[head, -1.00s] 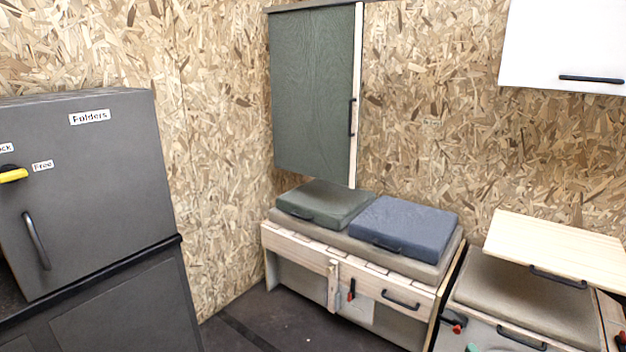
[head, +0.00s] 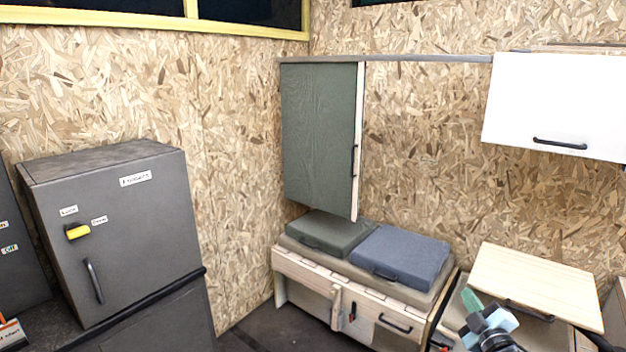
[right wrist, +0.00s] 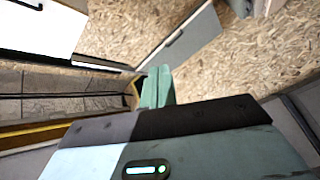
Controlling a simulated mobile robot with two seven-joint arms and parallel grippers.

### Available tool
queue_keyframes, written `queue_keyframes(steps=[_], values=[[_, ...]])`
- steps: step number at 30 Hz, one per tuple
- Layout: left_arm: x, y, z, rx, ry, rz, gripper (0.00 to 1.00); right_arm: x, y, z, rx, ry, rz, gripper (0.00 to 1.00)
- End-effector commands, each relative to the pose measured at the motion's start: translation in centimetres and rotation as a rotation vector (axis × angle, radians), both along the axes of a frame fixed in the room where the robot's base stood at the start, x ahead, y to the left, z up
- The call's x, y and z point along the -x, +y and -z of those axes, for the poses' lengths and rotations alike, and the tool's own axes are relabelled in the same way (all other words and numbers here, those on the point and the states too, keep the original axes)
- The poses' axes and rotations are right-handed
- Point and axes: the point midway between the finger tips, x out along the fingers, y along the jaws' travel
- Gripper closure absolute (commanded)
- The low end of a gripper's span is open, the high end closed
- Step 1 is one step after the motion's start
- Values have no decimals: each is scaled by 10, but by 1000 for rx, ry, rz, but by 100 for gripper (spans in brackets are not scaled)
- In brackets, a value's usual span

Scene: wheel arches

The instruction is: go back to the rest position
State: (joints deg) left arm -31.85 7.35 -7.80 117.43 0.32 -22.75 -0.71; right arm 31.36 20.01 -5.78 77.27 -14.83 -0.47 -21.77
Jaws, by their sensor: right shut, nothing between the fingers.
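My right gripper (head: 472,300) shows at the lower right of the head view, with green fingers pointing up in front of the bench with the pale wooden lid. Its fingers (right wrist: 157,87) also show in the right wrist view, closed together with nothing between them. It touches nothing that I can see. My left gripper is in neither view now.
A dark grey cabinet (head: 150,230) with a yellow latch stands at left. A green cabinet door (head: 318,135) and a white cabinet (head: 555,105) hang on the chipboard wall. Green (head: 330,232) and blue (head: 402,255) cushioned lids lie on the bench. The wooden lid (head: 535,285) sits at right.

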Motion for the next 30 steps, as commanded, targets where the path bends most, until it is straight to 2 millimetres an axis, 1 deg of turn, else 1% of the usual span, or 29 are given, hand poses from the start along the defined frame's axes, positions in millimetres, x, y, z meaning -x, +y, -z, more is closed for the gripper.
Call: queue_keyframes(steps=[1, 6, 11, 12, 17, 20, 23, 26, 27, 29, 30], values=[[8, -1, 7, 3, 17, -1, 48, -1, -5, 6, -91, 39, 22, 100], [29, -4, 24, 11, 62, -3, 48, 0, -18, 34, -403, 172, 98, 100], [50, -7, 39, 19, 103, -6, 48, 6, -23, 62, -675, 291, 176, 100], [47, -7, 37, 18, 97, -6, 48, 17, -15, 76, -664, 308, 167, 100], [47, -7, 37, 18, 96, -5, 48, 52, 8, 116, -670, 369, 153, 100], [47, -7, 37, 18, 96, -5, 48, 80, 23, 142, -679, 414, 145, 100], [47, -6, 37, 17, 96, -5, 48, 115, 42, 172, -695, 469, 137, 100], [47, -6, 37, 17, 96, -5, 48, 161, 63, 202, -717, 533, 131, 100], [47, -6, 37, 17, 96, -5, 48, 181, 71, 213, -727, 560, 130, 100], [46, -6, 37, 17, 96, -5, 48, 211, 84, 228, -744, 600, 129, 100], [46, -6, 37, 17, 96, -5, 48, 232, 92, 237, -756, 626, 129, 100]])
